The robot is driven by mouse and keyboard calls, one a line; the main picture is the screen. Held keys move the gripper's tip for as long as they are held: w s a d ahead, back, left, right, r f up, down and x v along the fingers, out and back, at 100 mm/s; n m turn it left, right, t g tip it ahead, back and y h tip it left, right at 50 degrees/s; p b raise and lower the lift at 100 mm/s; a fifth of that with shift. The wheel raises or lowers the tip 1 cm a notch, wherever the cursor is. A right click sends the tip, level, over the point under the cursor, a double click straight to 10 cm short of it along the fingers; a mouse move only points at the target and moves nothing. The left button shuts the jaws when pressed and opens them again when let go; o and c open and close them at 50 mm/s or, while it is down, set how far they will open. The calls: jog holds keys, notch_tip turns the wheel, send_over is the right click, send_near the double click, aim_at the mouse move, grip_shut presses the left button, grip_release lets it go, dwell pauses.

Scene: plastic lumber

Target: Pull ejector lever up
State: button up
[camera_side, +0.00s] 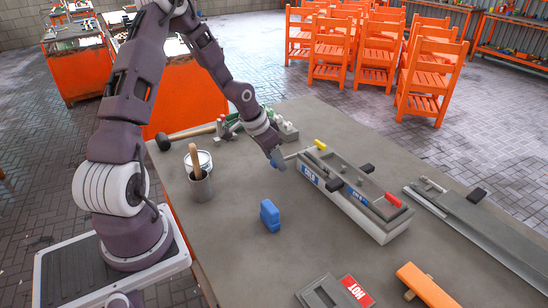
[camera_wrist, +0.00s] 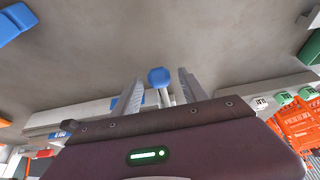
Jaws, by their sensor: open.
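My gripper (camera_side: 277,160) is at this end of the mold, low over the table. In the wrist view my gripper (camera_wrist: 159,88) is open, with one finger on each side of the blue knob. A gap shows on both sides, so the knob is not clamped. The side view largely hides the knob behind my fingers.
The mold carries a yellow tip (camera_side: 320,145), black knobs and a red handle (camera_side: 393,199). A mallet (camera_side: 185,134) lies behind. A second grey mold (camera_side: 480,228) lies to the right.

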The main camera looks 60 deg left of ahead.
grip_shut()
dwell(1.4)
